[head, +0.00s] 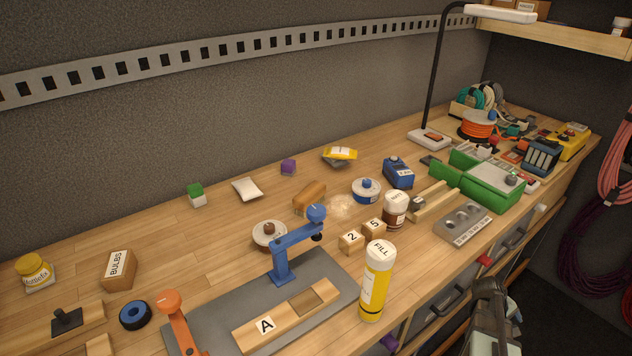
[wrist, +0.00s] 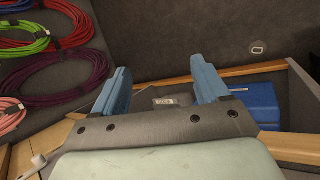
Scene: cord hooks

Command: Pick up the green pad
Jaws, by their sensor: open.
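No plain flat green pad stands out. The nearest match is a small block with a green top and white lower part (head: 196,195), standing on the bench near the back wall, left of the middle in the head view. It is not in the wrist view. My gripper (wrist: 163,75) shows in the wrist view with two blue fingers wide apart and nothing between them. It is beyond the bench's front edge, far from the small block. In the head view only part of my arm shows at the bottom right.
A blue clamp post (head: 295,245) and yellow FILL bottle (head: 376,285) stand nearer the front. Cord coils (wrist: 60,50) hang beside my gripper. Open bench lies left of the block.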

